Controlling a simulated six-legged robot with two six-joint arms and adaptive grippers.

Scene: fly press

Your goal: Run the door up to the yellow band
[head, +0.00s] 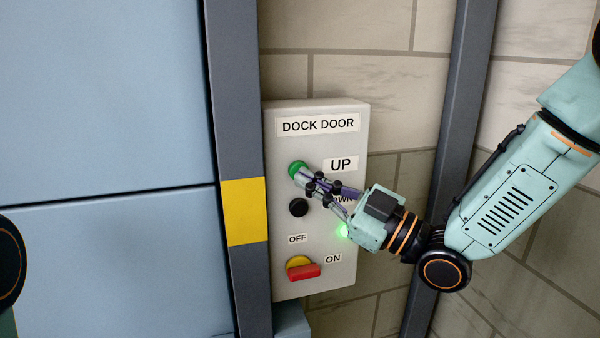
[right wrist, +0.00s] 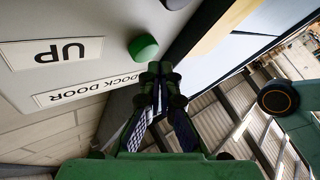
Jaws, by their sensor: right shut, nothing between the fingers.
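The light blue door (head: 100,100) fills the left of the head view, with a dark horizontal seam; its bottom edge is out of view. The yellow band (head: 244,211) is on the grey post beside the door, around seam height. The DOCK DOOR control box (head: 284,225) has a green UP button (head: 297,169) and a black button (head: 298,208) below it. My right gripper (head: 303,180) is shut and empty, its fingertips at the green button, which also shows in the right wrist view (right wrist: 143,47). I cannot tell whether they touch. My left gripper is out of view.
A red-handled switch (head: 304,271) on a yellow base sits low on the box, its handle towards the ON label (head: 333,259). A grey post (head: 452,150) stands right of the box, behind my right arm. A tiled wall (head: 385,75) is behind.

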